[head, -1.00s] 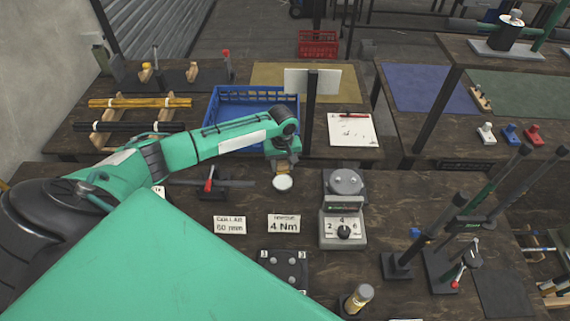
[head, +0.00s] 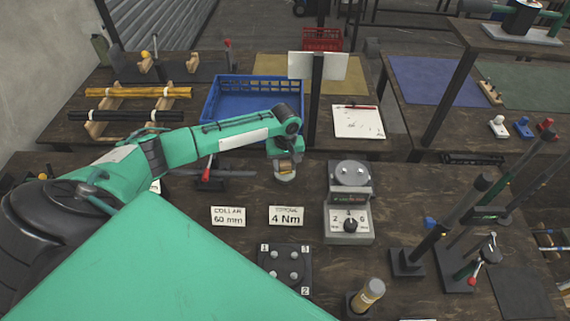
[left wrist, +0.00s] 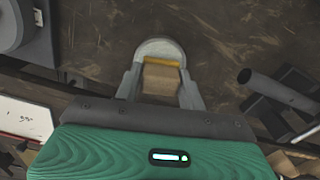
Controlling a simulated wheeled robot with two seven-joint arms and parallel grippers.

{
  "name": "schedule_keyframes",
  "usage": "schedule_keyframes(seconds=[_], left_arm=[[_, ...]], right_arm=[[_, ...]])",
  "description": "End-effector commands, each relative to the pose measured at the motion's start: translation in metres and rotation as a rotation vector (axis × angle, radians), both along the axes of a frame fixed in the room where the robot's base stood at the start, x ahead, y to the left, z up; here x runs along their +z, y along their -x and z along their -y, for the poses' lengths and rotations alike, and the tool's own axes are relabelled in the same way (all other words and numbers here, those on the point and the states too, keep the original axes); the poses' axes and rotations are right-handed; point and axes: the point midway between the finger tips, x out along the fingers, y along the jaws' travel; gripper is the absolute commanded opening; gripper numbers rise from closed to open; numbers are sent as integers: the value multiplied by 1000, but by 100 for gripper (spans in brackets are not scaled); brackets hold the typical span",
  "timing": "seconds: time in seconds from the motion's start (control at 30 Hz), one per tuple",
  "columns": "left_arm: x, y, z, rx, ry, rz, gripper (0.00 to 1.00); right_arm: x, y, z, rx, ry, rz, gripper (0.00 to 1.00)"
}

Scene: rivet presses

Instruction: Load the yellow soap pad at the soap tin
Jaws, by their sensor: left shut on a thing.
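The soap tin (head: 285,179) is a small pale round dish on the dark wooden bench, left of the dial unit. It also shows in the left wrist view (left wrist: 158,44), just beyond the fingertips. My left gripper (head: 285,158) is above the tin, pointing down. It is shut on a tan block with a yellow strip at its end, which appears to be the yellow soap pad (left wrist: 161,62). The pad overlaps the tin's near part in the wrist view; I cannot tell whether they touch. My right gripper is not in view.
A grey dial unit (head: 350,205) stands right of the tin. A red-handled tool (head: 208,172) stands to its left. Two cards, including the 4 Nm card (head: 286,215), lie in front. A blue crate (head: 212,100) is behind. Lever tools (head: 407,262) stand at right.

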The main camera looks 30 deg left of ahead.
Motion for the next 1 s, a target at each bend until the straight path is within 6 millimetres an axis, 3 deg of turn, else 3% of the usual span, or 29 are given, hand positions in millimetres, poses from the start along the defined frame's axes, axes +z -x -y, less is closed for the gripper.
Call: schedule_keyframes(seconds=[1.0], left_arm=[[-7,0,0,0,1,1,22]], right_arm=[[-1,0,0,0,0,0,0]])
